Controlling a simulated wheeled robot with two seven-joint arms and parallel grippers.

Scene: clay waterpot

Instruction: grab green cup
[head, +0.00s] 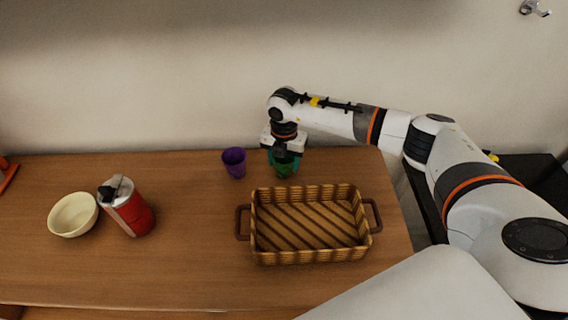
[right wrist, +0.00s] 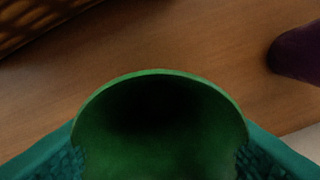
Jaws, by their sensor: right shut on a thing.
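The green cup (head: 284,170) stands near the back of the wooden table, behind the basket. My right gripper (head: 284,160) comes down over it from above, its teal fingers on either side of the cup. In the right wrist view the open mouth of the green cup (right wrist: 160,125) fills the lower middle. The teal fingertips press on its left and right sides, so the gripper is shut on it. I cannot tell whether the cup's base touches the table. My left gripper is not in view.
A purple cup (head: 234,162) stands just left of the green cup. A wicker basket (head: 310,251) with handles sits in front. A red canister (head: 130,208) and a cream bowl (head: 73,215) are at the left. The wall (head: 150,90) is close behind.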

